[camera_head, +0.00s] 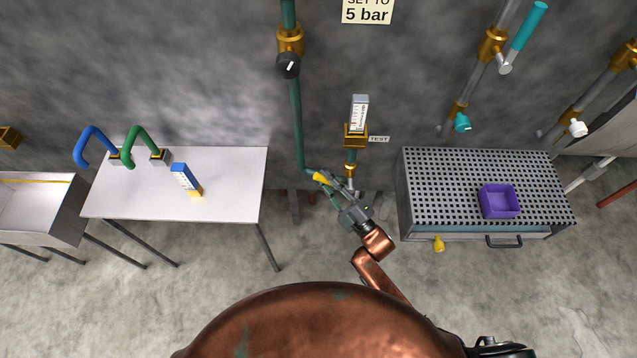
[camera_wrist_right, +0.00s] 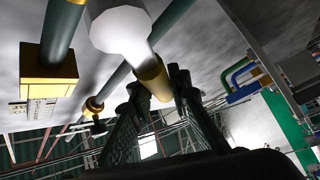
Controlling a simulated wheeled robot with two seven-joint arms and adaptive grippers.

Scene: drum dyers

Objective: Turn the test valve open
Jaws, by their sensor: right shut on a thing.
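The test valve (camera_head: 351,170) is on the brass fitting below a small upright gauge (camera_head: 359,112), beside a "TEST" label (camera_head: 379,139). My right gripper (camera_head: 331,184) is at the wall just below the gauge, left of the valve body. It is shut on a yellow handle (camera_head: 321,178), whose end shows past the fingers. In the right wrist view a yellow cylinder (camera_wrist_right: 153,78) on a pale metal part lies between the fingers. The fingers hide part of the handle and its joint to the valve. My left gripper is not in view.
A green pipe (camera_head: 298,125) with a black knob (camera_head: 288,66) runs down the wall to the left. A white table (camera_head: 235,180) stands left. A perforated bench (camera_head: 430,180) with a purple tray (camera_head: 499,201) stands right. Floor between them is open.

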